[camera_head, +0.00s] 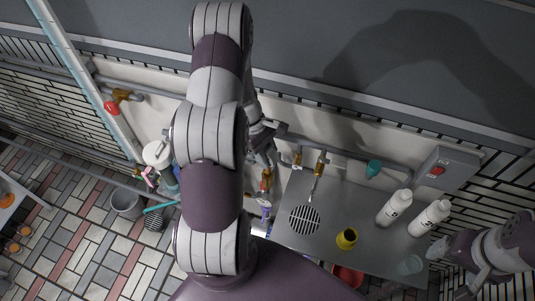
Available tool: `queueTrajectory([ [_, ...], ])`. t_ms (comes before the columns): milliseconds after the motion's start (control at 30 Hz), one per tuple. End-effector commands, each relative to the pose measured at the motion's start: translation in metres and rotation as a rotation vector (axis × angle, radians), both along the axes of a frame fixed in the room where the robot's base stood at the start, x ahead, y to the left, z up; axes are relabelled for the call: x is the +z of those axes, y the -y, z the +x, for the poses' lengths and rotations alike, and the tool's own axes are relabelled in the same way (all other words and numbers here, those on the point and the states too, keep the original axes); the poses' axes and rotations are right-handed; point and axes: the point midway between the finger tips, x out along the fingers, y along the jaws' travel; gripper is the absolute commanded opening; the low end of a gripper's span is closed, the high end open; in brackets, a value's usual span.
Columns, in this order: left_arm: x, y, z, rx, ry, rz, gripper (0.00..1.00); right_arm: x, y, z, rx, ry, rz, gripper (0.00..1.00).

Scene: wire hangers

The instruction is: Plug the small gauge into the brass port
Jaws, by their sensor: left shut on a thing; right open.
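My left arm rises through the middle of the view, and its gripper (267,137) is by the pipe on the back wall, partly hidden behind the arm. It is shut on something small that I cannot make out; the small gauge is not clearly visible. Brass fittings show on the wall pipes: one (297,158) just right of the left gripper, one (321,161) further right, and one (266,180) below the gripper. I cannot tell which is the brass port. My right gripper (456,267) is open at the lower right, apart from the bottles.
A metal counter (345,205) holds a drain grate (305,220), a yellow cup (347,238) and two white bottles (394,207) (429,217). A bucket (127,203) stands on the tiled floor.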

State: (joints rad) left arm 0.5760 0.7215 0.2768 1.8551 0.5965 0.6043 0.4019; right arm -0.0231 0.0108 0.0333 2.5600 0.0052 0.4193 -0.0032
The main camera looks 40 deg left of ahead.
Motion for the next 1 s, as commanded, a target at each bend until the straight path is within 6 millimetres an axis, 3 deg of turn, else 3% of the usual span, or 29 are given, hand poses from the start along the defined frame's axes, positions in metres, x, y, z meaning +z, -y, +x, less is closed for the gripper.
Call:
queueTrajectory([
  [1000,-0.027,0.000,0.000,0.000,0.001,0.000,0.00,-0.021,0.000,0.000,0.000,0.000,0.000,0.84],
])
